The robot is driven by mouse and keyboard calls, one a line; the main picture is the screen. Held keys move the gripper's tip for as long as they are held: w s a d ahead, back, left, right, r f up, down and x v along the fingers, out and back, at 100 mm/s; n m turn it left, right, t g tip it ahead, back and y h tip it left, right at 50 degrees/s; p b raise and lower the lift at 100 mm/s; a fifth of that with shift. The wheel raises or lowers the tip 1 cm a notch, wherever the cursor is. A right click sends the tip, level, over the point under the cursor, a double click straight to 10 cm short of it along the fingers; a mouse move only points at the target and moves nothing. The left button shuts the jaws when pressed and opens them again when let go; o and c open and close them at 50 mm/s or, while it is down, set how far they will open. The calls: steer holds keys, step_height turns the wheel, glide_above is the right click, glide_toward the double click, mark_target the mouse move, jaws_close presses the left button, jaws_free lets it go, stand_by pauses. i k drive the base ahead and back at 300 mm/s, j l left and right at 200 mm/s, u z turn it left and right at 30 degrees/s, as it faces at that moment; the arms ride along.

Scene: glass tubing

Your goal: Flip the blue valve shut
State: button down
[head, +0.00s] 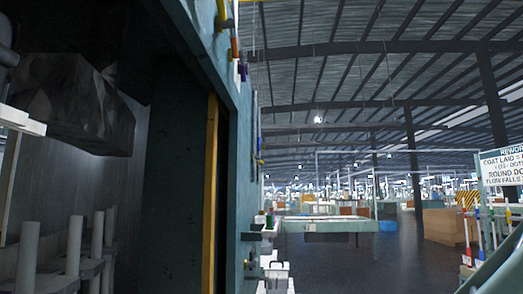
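A small blue-purple piece (243,71) sticks out from the edge of the tall green machine panel, beside a thin red and yellow pipe (234,40). It may be the blue valve, but it is too small and edge-on to tell, and I cannot see whether it is open or shut. Another small dark fitting shows lower on the panel's side.
The green machine wall (175,180) fills the left half, with a dark recess and several grey upright posts (73,240) inside. A pale green table (330,225) stands ahead. Cardboard boxes (445,227) and a sign (503,165) are at right. Dark floor lies open between.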

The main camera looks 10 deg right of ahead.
mark_target(257, 158)
steer(key=i+l, duration=0.5)
steer(key=i, duration=0.2)
steer(key=i+l+u, duration=0.1)
steer(key=i+l, duration=0.35)
steer(key=i, duration=0.3)
steer(key=i+l, duration=0.55)
steer(key=i, duration=0.15)
steer(key=j+u, duration=0.05)
